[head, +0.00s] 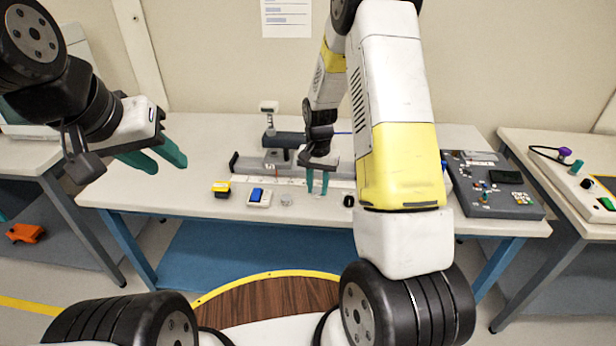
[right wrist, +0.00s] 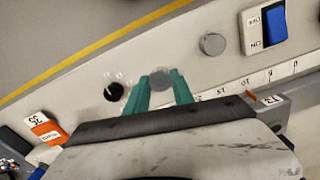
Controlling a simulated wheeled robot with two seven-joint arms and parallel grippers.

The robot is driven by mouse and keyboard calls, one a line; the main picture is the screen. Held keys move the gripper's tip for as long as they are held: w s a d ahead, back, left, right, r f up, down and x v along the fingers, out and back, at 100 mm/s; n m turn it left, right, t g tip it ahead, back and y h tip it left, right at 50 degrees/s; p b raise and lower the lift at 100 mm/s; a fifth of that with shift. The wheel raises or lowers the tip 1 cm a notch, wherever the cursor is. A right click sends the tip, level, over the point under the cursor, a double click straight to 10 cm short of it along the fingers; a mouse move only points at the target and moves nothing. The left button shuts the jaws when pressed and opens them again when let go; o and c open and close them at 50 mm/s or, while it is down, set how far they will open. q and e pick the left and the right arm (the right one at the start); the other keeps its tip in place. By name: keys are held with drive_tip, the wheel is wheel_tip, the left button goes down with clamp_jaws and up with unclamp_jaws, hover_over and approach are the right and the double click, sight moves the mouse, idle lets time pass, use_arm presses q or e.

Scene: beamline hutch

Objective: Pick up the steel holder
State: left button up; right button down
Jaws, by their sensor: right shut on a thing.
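A small grey round piece (right wrist: 160,79), which looks like the steel holder, sits between the teal fingertips of my right gripper (right wrist: 161,76) in the right wrist view. The right gripper is shut on it. In the head view my right gripper (head: 317,190) points down at the front part of the middle bench, and the piece is too small to make out there. I cannot tell whether it still touches the bench. A similar grey disc (right wrist: 213,44) stands apart; it also shows in the head view (head: 286,200). My left gripper (head: 158,167) is open and empty at the left.
On the bench (head: 180,195) stand a blue-and-white switch box (head: 258,196), a yellow-black item (head: 221,189) and a black round piece (right wrist: 114,91) close beside the right fingers. A numbered rail runs behind them. A control panel (head: 510,203) lies at the right.

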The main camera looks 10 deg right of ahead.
drive_tip(key=s+a+r, duration=0.1)
drive_tip(key=s+a, duration=0.1)
drive_tip(key=s, duration=0.5)
drive_tip(key=s+a+r, duration=0.1)
drive_tip(key=s+a, duration=0.2)
drive_tip(key=s, duration=0.5)
drive_tip(key=shift+a, duration=0.15)
